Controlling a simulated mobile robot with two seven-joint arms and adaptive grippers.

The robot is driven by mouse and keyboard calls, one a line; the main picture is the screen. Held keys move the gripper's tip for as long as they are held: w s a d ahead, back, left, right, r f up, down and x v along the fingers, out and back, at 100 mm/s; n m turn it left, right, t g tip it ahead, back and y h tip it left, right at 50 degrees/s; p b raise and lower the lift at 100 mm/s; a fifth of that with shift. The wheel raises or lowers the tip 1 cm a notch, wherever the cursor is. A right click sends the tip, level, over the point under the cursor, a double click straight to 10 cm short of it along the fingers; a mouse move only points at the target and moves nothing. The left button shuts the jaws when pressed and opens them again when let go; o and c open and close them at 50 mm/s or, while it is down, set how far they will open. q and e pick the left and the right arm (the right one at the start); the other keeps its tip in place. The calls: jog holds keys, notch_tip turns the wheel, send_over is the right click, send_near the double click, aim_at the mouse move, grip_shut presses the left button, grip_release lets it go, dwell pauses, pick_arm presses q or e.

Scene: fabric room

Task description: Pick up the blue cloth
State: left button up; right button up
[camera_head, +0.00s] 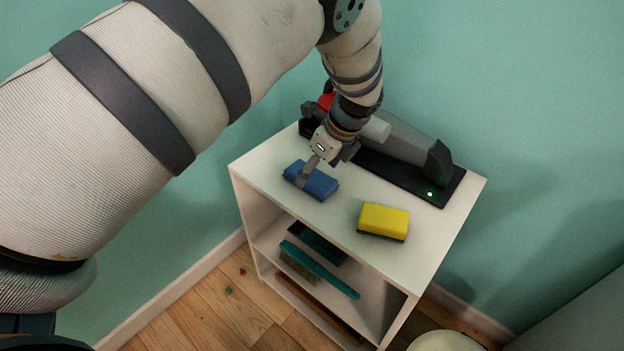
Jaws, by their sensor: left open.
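The blue cloth (319,183) is a small, thick, folded-looking block lying on the white top of a shelf unit (411,257), near its left front edge. My left gripper (305,183) comes down over it from above, with its fingers at the cloth's left part. The fingers are open, and one finger shows in front of the cloth. Whether they touch it I cannot tell. The far finger is largely hidden by the gripper body. My right gripper is not in view.
A yellow sponge (384,220) lies right of the cloth. A dark grey device (400,143) on a black base stands behind, with a red part beside my wrist. A teal brush (318,268) lies on the lower shelf. The front right of the top is clear.

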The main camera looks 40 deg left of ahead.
aim_at(311, 175)
pick_arm(q)
jog(key=x, duration=0.3)
jog(key=shift+a, duration=0.1)
jog(key=shift+c, duration=0.6)
jog(key=c, duration=1)
